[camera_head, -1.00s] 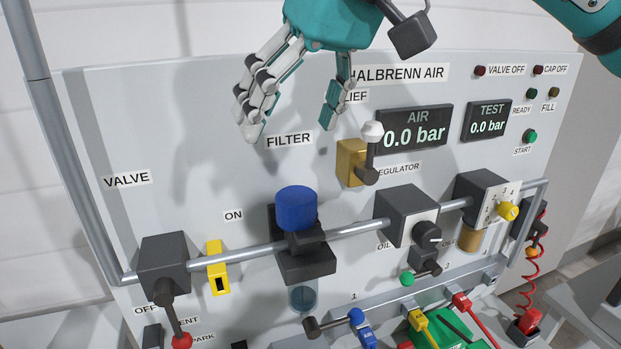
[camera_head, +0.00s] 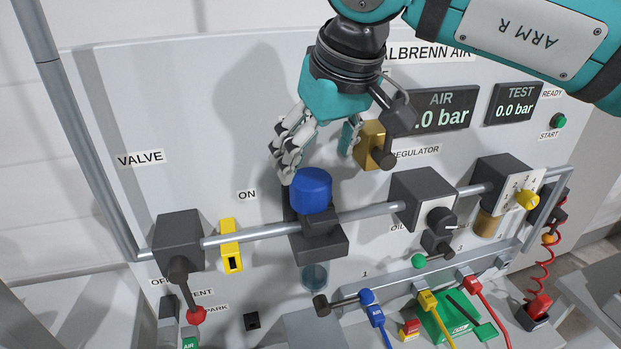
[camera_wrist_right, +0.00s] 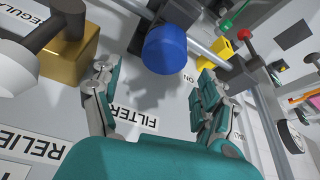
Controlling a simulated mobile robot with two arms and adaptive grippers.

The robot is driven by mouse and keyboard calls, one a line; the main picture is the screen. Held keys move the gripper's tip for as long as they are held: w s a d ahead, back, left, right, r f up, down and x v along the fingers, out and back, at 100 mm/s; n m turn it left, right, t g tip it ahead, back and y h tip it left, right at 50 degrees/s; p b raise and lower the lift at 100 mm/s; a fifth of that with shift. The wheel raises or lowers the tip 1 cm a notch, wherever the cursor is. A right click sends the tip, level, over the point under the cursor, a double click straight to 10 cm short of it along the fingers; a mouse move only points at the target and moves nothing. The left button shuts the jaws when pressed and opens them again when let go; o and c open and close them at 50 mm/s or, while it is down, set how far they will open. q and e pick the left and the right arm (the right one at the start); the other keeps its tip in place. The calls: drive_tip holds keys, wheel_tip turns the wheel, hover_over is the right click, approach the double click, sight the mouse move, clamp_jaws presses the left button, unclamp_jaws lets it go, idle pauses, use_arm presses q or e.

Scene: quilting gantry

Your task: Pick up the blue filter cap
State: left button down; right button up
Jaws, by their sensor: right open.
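The blue filter cap (camera_head: 311,190) sits on top of the black filter body (camera_head: 320,241) on the horizontal pipe, with a clear bowl below. My right gripper (camera_head: 318,158) is open and empty, just above and behind the cap in the head view, its fingers pointing down. In the right wrist view the cap (camera_wrist_right: 165,50) lies ahead of the gap between the open fingers (camera_wrist_right: 152,90), and no finger appears to touch it. My left gripper is not in view.
The brass regulator (camera_head: 372,147) with its dark knob stands close to my right fingers. The pipe (camera_head: 375,214) runs across the panel. A black valve block (camera_head: 180,240) with a red-tipped lever is at left, beside a yellow tag (camera_head: 230,245).

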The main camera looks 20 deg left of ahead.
sight(311, 178)
drive_tip(key=shift+s+f, duration=0.1)
drive_tip(key=shift+f, duration=0.15)
drive_tip(key=p+x, duration=0.2)
drive_tip(key=x, duration=0.3)
drive_tip(key=shift+s+d+p, duration=0.15)
drive_tip(key=shift+d+p, duration=0.05)
drive_tip(key=shift+p, duration=0.1)
drive_tip(key=shift+s+f, duration=0.1)
drive_tip(key=shift+c, duration=0.9)
drive_tip(key=c, duration=0.9)
